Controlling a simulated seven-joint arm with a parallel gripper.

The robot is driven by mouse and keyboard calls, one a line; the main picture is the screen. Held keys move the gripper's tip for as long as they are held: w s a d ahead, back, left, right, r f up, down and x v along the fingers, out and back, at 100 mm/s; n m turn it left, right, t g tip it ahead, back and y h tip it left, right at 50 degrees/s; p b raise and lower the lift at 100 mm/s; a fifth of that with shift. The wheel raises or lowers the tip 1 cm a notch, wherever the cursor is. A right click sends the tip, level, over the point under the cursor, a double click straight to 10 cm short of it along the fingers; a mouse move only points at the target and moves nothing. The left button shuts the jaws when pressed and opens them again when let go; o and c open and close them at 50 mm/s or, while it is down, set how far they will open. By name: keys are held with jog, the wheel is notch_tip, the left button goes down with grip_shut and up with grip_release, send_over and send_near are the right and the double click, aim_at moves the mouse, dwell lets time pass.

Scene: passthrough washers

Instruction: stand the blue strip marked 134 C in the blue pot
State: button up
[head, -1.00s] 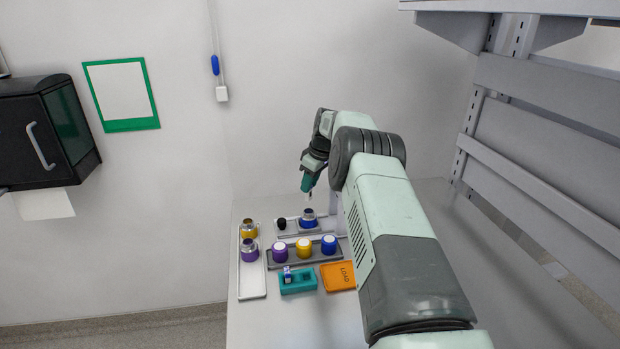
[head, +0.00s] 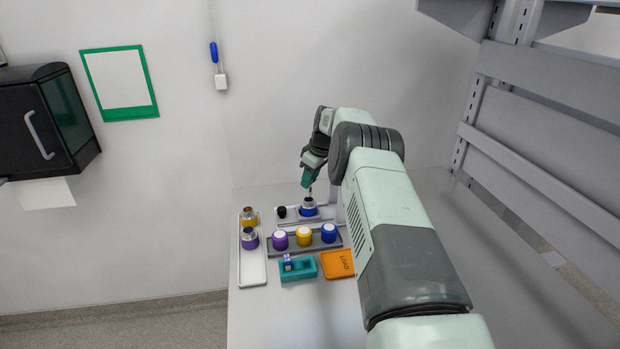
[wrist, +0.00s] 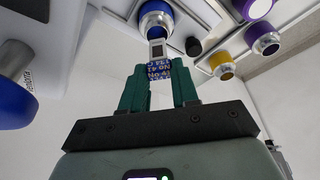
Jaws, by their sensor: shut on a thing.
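My gripper (wrist: 158,88) is shut on a strip (wrist: 158,72) with a blue printed label. The lettering is too small to read with certainty. The strip's pale end points at the mouth of the blue pot (wrist: 157,7), which has a silver rim. In the head view my gripper (head: 308,184) is just above the blue pot (head: 308,211) with the strip (head: 309,193) between them. The strip's lower end overlaps the pot's mouth; I cannot tell how far inside it is.
A black knob (head: 282,212) is beside the blue pot. A white tray (head: 252,273) holds yellow and purple pots. A grey rack (head: 268,251) holds purple, yellow and blue white-topped pots. A teal block (head: 306,271) holds a small piece. An orange LOAD tray (head: 337,264) lies right of it.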

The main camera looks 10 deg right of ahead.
aim_at(311, 187)
jog(key=shift+f, duration=0.25)
jog(key=shift+f, duration=0.75)
jog(key=shift+f, duration=0.1)
dwell(0.3)
jog(key=shift+f, duration=0.5)
jog(key=shift+f, duration=0.15)
jog(key=shift+f, duration=0.55)
dwell(0.6)
jog(key=o, duration=1.5)
jog(key=shift+r, duration=0.1)
